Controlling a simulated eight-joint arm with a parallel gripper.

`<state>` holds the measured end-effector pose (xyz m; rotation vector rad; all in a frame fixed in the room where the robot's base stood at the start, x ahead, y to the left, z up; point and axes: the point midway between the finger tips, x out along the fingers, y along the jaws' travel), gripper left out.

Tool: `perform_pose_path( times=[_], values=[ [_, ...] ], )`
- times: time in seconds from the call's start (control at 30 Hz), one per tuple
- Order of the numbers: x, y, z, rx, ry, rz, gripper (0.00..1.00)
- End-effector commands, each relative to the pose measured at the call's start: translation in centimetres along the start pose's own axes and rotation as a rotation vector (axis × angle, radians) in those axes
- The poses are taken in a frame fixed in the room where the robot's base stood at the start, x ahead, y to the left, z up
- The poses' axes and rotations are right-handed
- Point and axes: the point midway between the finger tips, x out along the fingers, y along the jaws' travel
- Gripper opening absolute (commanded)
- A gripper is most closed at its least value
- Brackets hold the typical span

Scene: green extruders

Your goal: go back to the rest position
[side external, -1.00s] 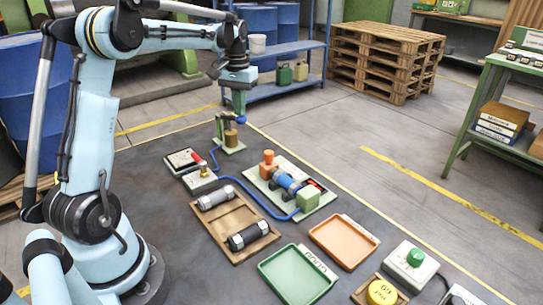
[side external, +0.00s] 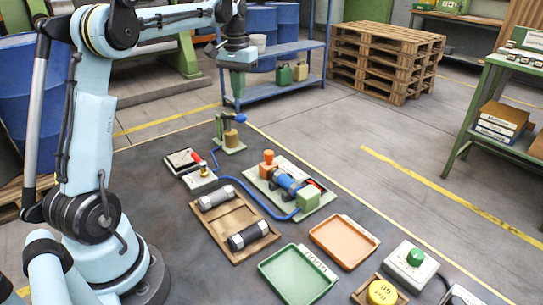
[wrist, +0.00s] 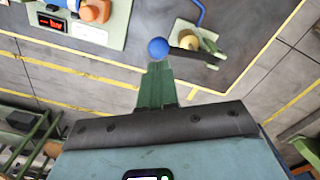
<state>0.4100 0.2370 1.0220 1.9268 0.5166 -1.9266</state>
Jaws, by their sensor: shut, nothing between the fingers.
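My gripper (side external: 238,92) hangs pointing down at the end of the raised arm, above the far edge of the dark work mat. Its green fingers (wrist: 156,72) are together in the wrist view, with nothing seen between them. Below it stands a small green fixture (side external: 229,148) with a tan cylinder and a blue-knobbed lever (side external: 240,118). The blue knob (wrist: 158,48) shows just beyond the fingertips in the wrist view. The side view shows the gripper apart from and above the knob.
A blue shelf (side external: 290,88) and stacked pallets (side external: 387,60) stand behind. The air around the gripper looks clear.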

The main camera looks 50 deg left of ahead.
Motion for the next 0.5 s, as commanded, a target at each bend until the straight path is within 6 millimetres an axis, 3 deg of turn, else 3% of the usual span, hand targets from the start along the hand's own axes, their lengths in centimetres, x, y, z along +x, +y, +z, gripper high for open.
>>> perform_pose_path(
  times=[0.13, 0.27, 0.5],
  values=[
    [-0.3, 0.8, 0.6, 0.017, 0.018, 0.000, 0.00],
    [-1.0, 3.1, 2.3, 0.068, 0.074, 0.003, 0.00],
    [-1.4, 7.9, 7.5, 0.196, 0.224, 0.022, 0.00]
  ],
)
